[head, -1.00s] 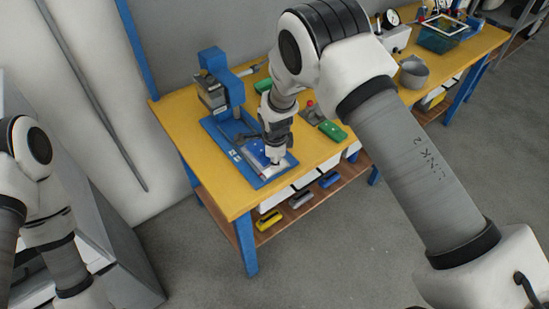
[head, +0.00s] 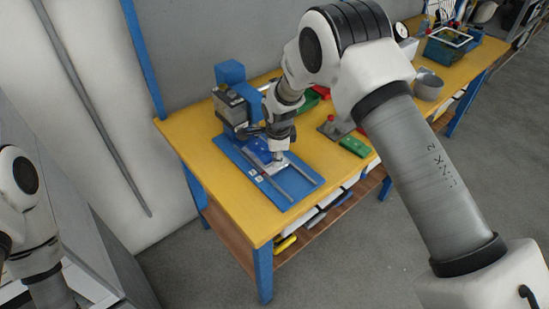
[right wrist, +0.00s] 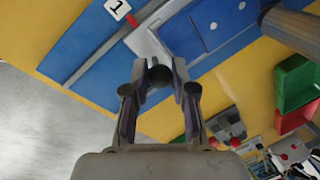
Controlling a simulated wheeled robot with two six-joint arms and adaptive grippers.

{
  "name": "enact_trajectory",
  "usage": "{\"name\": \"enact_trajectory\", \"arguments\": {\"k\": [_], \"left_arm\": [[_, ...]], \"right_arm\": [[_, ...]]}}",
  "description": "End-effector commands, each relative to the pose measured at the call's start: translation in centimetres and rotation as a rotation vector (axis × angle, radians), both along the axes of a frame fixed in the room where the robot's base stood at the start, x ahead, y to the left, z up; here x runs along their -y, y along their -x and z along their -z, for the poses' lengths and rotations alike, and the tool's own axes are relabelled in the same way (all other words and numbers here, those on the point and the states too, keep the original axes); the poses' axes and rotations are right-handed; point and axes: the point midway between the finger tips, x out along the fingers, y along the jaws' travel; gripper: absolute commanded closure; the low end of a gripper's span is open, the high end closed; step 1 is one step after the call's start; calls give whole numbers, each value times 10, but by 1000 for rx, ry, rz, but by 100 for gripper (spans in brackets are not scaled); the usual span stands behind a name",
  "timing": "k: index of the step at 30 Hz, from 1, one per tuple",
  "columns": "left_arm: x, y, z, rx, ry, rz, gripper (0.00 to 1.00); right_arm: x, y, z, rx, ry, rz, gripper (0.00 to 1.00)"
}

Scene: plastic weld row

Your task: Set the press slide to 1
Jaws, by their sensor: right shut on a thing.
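The press slide (head: 272,157), a pale plate with a blue block on it, sits on rails on the blue base (head: 287,203), close to the press (head: 232,105). In the right wrist view the slide's plate (right wrist: 152,38) has a red pointer (right wrist: 131,20) right beside the white label "1" (right wrist: 117,9). I cannot tell whether they line up exactly. My right gripper (right wrist: 159,78) is shut on the slide's black knob (right wrist: 160,76), with a finger on each side. In the head view my right gripper (head: 279,157) partly covers the slide. My left gripper is out of view.
A green block (head: 353,146) and a grey fixture with a red knob (head: 333,127) stand to the right on the yellow table (head: 215,180). A green bin (right wrist: 297,82) and a red bin (right wrist: 295,118) show in the right wrist view. The rails in front of the slide are clear.

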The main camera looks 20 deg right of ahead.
Motion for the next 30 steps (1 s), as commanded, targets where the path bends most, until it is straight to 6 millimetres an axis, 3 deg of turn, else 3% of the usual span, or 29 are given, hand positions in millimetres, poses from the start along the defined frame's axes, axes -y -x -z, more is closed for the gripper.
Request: {"name": "enact_trajectory", "arguments": {"k": [5, 6, 8, 17, 20, 30], "left_arm": [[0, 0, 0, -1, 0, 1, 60], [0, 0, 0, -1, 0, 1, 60], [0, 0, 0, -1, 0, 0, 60], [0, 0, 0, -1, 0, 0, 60], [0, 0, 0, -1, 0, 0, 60], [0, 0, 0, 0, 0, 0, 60]], "right_arm": [[0, 1, 2, -3, -1, 1, 100], [0, 1, 1, -3, -1, 1, 67], [0, 1, 1, -2, -1, 1, 49], [0, 1, 0, -1, 0, 1, 49], [-1, 1, -9, 0, 0, 1, 49], [-5, 15, -87, 1, 0, 1, 49]]}}
